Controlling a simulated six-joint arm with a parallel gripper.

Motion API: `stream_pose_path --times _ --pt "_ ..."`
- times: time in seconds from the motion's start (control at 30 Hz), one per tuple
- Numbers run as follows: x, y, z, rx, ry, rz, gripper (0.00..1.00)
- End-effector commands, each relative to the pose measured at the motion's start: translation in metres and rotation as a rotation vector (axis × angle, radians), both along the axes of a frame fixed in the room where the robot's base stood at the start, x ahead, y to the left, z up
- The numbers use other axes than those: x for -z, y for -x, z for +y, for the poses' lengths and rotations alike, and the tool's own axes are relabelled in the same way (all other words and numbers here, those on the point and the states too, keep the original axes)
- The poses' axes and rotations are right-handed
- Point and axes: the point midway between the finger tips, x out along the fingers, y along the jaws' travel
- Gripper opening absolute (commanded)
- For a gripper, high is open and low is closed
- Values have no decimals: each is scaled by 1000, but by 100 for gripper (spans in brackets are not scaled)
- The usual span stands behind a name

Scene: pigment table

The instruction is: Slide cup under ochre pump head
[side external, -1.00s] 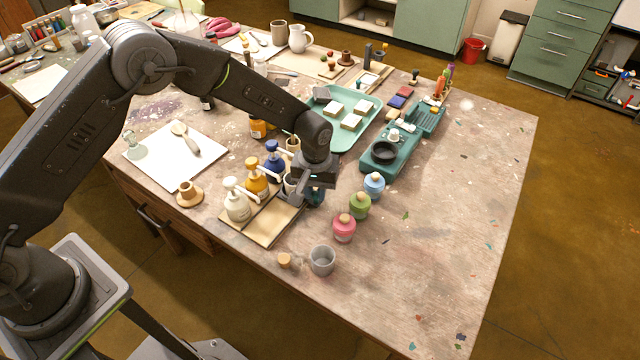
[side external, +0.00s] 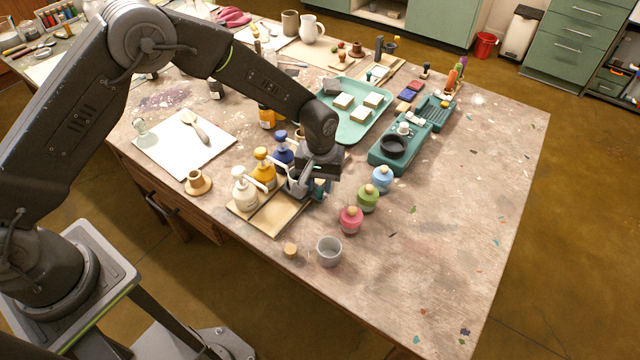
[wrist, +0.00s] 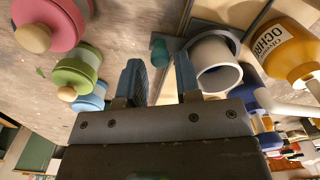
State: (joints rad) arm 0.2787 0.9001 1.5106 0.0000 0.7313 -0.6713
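The ochre pump bottle (side external: 263,174) is yellow and stands between a white pump bottle (side external: 243,192) and a blue one (side external: 283,152). In the wrist view the ochre bottle (wrist: 290,48), with its label readable, is at the upper right. A light grey cup (wrist: 217,65) sits in a darker grey round holder beside my right finger; it also shows in the side view (side external: 296,183), partly hidden by my gripper. My gripper (wrist: 160,72) is low over the board, its fingers apart. A small teal piece (wrist: 158,52) shows between them; contact with it is unclear.
Pink (side external: 350,219), green (side external: 368,198) and light blue (side external: 382,178) jars stand to the right of my gripper. A grey cup (side external: 329,252) and a cork (side external: 290,250) stand in front of the board (side external: 268,219). The table's right front is clear.

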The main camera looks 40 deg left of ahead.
Motion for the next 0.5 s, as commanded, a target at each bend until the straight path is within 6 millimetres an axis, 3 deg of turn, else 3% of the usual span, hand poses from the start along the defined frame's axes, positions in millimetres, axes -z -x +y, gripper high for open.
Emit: stream_pose_path --times 0.3,0.5 --pt "-71 -1 0 0 2 -6 31" --pt "-107 0 0 0 1 -5 31"
